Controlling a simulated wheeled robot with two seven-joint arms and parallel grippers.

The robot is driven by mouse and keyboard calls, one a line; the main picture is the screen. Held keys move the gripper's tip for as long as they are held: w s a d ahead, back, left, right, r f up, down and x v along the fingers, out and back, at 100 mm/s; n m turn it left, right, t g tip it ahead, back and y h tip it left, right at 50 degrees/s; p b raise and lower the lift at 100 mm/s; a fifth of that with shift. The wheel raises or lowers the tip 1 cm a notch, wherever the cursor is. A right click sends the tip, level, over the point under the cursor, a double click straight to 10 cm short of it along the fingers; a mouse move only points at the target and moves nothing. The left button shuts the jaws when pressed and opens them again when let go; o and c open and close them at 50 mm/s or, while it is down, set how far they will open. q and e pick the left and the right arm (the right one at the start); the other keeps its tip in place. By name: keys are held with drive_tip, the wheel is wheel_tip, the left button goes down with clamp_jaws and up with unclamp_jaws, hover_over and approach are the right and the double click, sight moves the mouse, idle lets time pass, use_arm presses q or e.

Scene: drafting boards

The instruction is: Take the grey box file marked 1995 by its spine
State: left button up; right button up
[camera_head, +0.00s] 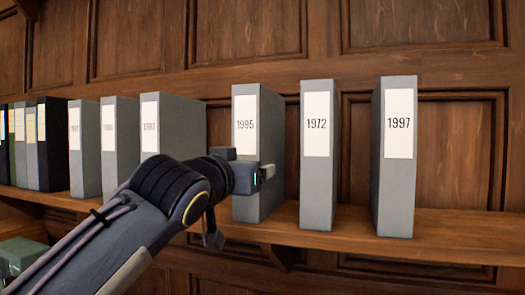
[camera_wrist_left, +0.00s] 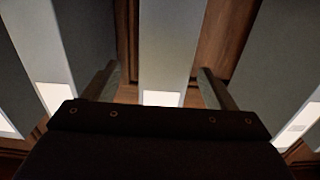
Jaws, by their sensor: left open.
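The grey box file marked 1995 (camera_head: 246,100) stands upright on the wooden shelf, its white label facing me. My left gripper (camera_head: 262,174) is at the lower part of its spine and hides some of it. In the left wrist view a grey file (camera_wrist_left: 168,45), by its place the 1995 one, lies between the two open fingers of my left gripper (camera_wrist_left: 157,72). Wood shows in gaps beside it, so the fingers do not look closed on it. Its label is partly hidden by the gripper body. My right gripper is not in view.
Grey files marked 1972 (camera_head: 316,185) and 1997 (camera_head: 397,190) stand to the right, with gaps between. More grey files (camera_head: 165,110) and several dark ones (camera_head: 52,150) stand left. The shelf (camera_head: 450,230) is bare at the far right. A green box (camera_head: 20,252) sits lower left.

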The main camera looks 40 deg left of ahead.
use_arm(q)
drive_tip(key=p+x, duration=0.3)
drive_tip(key=x, duration=0.4)
drive_tip(key=shift+a+r, duration=0.15)
drive_tip(key=shift+a, duration=0.1)
drive_tip(key=shift+s, duration=0.1)
drive_tip(key=shift+c, duration=0.2)
drive_tip(key=c, duration=1.5)
drive_tip(key=shift+r, duration=0.15)
drive_tip(key=shift+c, duration=0.8)
